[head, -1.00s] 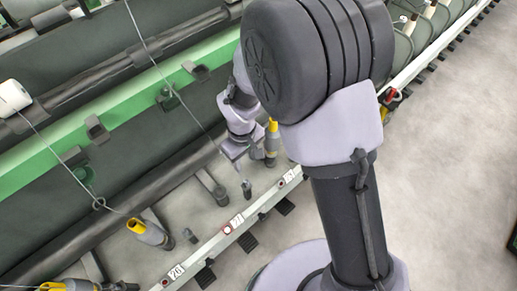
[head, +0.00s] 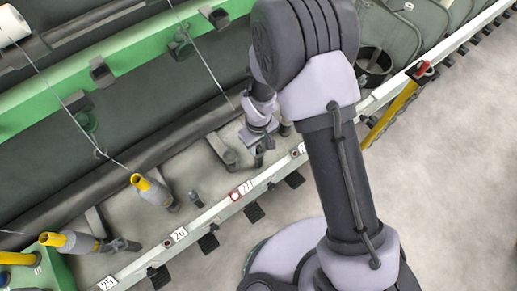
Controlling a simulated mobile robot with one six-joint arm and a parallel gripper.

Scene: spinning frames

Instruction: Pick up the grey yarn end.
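A thin grey yarn (head: 209,70) runs down from the top edge past the green rail towards my gripper in the head view. Its lower part fades from sight near the wrist, and I cannot make out its loose end. My gripper (head: 259,159) hangs small and dark below my wrist, above the grey deck behind the number 27 label. It is too small to tell whether its fingers are open or shut, or whether they touch the yarn.
A white rail (head: 210,214) with number labels runs along the deck's front edge. A yellow-topped bobbin (head: 154,192) leans at left, with another (head: 72,243) lower left. The green rail (head: 45,107) crosses behind. A yellow bar (head: 389,116) stands at right. Open floor (head: 440,190) lies right.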

